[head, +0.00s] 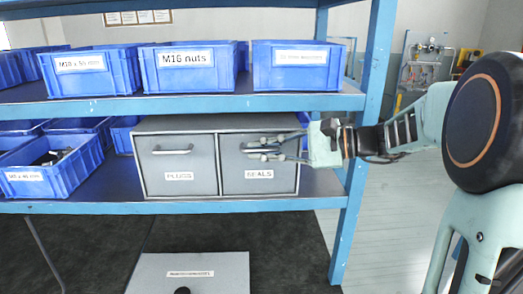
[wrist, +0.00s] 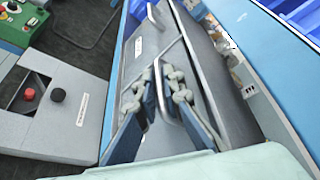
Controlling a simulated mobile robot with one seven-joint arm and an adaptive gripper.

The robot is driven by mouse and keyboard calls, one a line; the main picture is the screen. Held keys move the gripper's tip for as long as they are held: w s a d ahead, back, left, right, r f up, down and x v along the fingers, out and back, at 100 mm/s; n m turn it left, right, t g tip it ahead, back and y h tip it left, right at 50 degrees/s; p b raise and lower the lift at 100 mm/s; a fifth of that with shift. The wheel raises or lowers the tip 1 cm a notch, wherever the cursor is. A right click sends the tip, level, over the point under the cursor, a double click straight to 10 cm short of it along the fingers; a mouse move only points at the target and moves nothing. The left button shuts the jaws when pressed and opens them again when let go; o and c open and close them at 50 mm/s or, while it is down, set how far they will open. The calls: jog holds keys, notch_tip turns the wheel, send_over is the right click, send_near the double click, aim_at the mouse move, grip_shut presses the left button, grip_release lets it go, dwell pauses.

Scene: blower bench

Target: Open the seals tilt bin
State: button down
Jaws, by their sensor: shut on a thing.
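The seals tilt bin (head: 282,183) is the right one of two grey bins in a cabinet on the lower shelf. Its front carries a SEALS label (head: 259,174) and looks closed, level with its neighbour. My gripper (head: 264,150) reaches in from the right and is shut on the bin's handle. In the wrist view the fingers of my gripper (wrist: 166,92) are on both sides of the bar handle (wrist: 161,88), against the grey front. The fingers partly hide the handle in the head view.
The plugs bin (head: 177,164) with its own handle adjoins on the left. The blue shelf post (head: 362,140) stands close beside my arm. Blue bins (head: 190,80) fill the shelf above. A grey box (head: 190,272) stands below, in front of the shelf.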

jog(key=shift+s+f+b, duration=0.1)
jog(key=shift+f+b, duration=0.05)
jog(key=shift+b, duration=0.25)
jog(key=s+f+n+t+y+b, duration=0.1)
jog(key=s+f+n+b, duration=0.4)
jog(key=b, duration=1.5)
jog(key=shift+s+n+t+y+b, duration=0.35)
jog(key=shift+s+n+y, duration=0.4)
jog(key=shift+s, duration=0.65)
jog(key=shift+f+n, duration=0.1)
jog(key=shift+n, duration=0.15)
jog(key=c, duration=2.3)
grip_release()
